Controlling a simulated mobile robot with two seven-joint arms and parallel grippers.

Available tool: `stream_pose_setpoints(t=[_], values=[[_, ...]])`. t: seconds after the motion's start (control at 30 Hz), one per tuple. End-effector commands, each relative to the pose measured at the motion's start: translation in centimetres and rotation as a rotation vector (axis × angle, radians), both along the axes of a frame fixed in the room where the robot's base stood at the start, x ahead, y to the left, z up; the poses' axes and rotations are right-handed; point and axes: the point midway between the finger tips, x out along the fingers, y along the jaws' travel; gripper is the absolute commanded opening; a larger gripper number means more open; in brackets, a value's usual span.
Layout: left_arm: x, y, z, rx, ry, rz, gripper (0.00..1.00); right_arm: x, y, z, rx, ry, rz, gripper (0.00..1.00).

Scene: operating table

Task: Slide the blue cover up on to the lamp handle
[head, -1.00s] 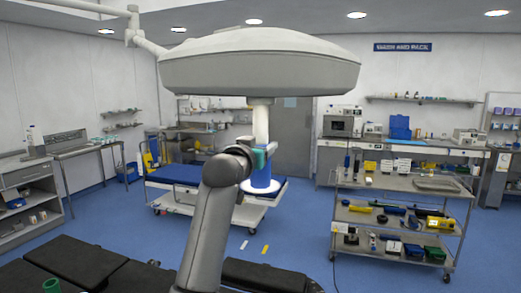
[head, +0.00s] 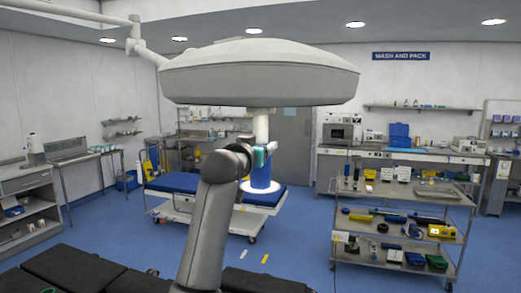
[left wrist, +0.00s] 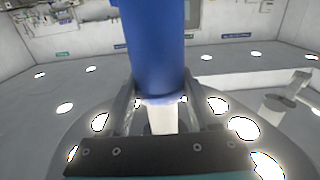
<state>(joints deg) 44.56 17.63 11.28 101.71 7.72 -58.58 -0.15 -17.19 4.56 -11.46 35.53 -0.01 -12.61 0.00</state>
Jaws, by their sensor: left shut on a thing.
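The surgical lamp (head: 260,75) hangs overhead, and its white handle (head: 261,125) points down from its underside. The blue cover (head: 262,180) is upright around the lower part of the handle, with a pale flange at its bottom. A length of white handle shows between cover and lamp. My left gripper (head: 259,157) is shut on the cover from the near left, and my arm hides part of it. In the left wrist view the blue cover (left wrist: 157,50) is between the two fingers, with white handle (left wrist: 162,118) showing beyond its rim. My right gripper is out of view.
Black table pads (head: 85,272) lie in the left foreground. A blue-topped trolley (head: 185,182) stands behind the handle, and a steel cart (head: 400,210) with tools stands to the right. The air around the handle below the lamp looks clear.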

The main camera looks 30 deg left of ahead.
Motion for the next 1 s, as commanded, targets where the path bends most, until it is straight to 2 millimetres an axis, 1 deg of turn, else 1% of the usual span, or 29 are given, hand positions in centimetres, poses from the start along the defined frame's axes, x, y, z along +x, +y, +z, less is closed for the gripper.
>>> stream_pose_setpoints(t=[0.03, 0.1, 0.83, 0.87, 1.0], values=[[0.0, 0.0, 0.4, 0.002, -0.007, 0.000, 0.00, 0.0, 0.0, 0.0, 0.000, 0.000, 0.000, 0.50], [0.0, 0.0, 0.6, 0.002, -0.007, 0.000, 0.00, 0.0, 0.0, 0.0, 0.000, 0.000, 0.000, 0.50], [-0.1, 0.0, 2.4, 0.002, -0.007, 0.000, 0.00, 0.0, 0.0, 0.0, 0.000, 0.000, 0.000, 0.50], [-0.1, 0.0, 2.4, 0.001, -0.006, 0.000, 0.64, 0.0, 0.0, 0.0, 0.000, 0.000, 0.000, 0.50], [-0.1, 0.0, 2.3, 0.001, -0.005, 0.000, 0.79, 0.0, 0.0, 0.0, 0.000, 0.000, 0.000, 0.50]])
